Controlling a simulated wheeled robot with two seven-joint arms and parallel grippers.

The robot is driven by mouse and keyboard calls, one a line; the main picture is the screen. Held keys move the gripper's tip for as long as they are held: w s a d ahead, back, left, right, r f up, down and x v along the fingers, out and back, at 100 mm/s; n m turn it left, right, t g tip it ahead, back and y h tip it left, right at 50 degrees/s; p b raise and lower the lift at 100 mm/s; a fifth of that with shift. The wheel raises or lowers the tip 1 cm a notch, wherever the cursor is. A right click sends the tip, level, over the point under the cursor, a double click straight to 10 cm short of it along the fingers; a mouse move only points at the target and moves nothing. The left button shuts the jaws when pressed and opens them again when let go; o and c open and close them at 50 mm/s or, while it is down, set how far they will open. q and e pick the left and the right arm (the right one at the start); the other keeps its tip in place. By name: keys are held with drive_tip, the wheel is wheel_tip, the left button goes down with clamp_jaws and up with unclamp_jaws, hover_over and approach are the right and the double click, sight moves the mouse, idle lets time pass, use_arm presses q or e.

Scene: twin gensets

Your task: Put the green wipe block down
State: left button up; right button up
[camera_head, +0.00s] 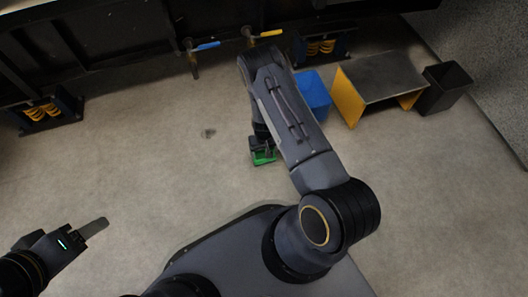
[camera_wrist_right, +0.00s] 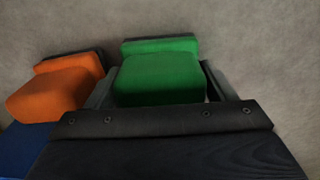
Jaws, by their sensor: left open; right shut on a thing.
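The green wipe block (camera_wrist_right: 158,78) is between the two fingers of my right gripper (camera_wrist_right: 160,92), which is shut on it. A dark strip shows along the block's far edge. In the head view, the green block (camera_head: 263,157) shows at the end of my right arm, above or at the floor; I cannot tell whether it touches. My right gripper (camera_head: 261,146) is partly hidden by the arm there. My left gripper (camera_head: 92,229) is open and empty at the lower left, away from the block.
An orange block (camera_wrist_right: 55,92) lies left of the green one, beside a blue surface (camera_wrist_right: 20,150). In the head view, a blue box (camera_head: 313,92), a yellow-legged grey bench (camera_head: 382,72) and a dark bin (camera_head: 445,88) stand right of my arm. Floor left of the block is clear.

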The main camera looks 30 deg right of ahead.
drive_tip(key=shift+f, duration=0.1)
drive_tip(key=o, duration=0.9)
